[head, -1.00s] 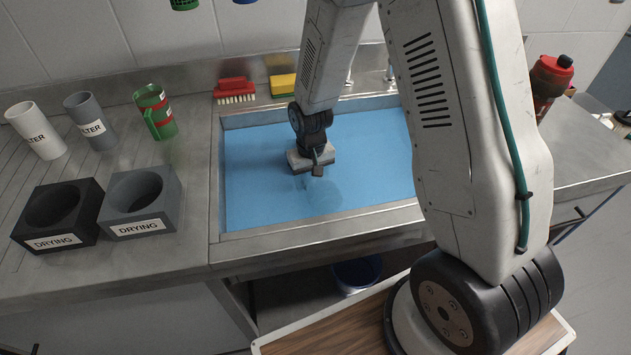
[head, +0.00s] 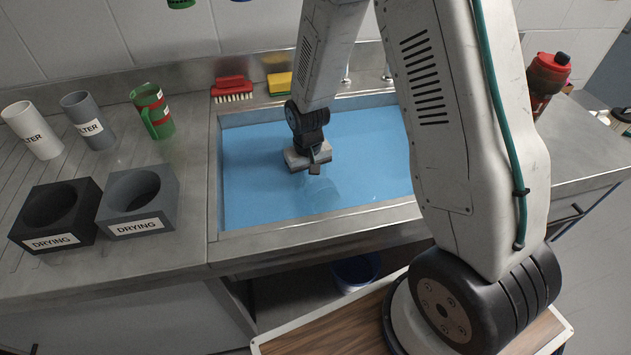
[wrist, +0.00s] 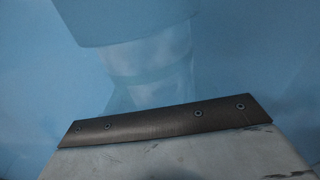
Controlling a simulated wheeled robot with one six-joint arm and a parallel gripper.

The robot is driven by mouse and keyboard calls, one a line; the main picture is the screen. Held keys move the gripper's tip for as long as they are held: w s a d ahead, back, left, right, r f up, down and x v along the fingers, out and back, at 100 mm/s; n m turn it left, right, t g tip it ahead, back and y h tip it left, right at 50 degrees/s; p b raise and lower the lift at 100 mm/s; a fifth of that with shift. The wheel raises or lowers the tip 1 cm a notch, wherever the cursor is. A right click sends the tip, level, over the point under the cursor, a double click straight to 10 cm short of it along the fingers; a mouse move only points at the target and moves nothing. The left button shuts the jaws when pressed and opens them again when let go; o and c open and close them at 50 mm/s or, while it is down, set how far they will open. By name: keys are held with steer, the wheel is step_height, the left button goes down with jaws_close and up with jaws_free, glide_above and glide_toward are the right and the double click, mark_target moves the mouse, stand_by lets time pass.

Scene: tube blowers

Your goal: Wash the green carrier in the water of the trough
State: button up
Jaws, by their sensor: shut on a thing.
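The trough (head: 370,211) is a steel basin filled with blue water (head: 255,170). My gripper (head: 316,168) points down at the water near its middle. It is shut on a submerged cylinder (wrist: 145,65), which shows pale and banded through the water in the wrist view. The blue water tints it, so its own colour is unclear. In the head view only a faint round outline shows below the gripper. A green handled vessel (head: 146,101) with red bands and a white label stands on the counter left of the trough, apart from my gripper.
A white filter tube (head: 33,130) and a grey filter tube (head: 87,120) stand at left. In front are a black drying block (head: 54,241) and a grey drying block (head: 137,227). A red brush (head: 232,86) and yellow sponge (head: 279,83) lie behind the trough.

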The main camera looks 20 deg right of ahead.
stand_by(0.4)
steer(key=shift+w+a, duration=0.15)
steer(key=shift+a, duration=0.35)
step_height(320, 180, up, 19)
stand_by(1.9)
steer(key=shift+f, duration=0.1)
stand_by(1.0)
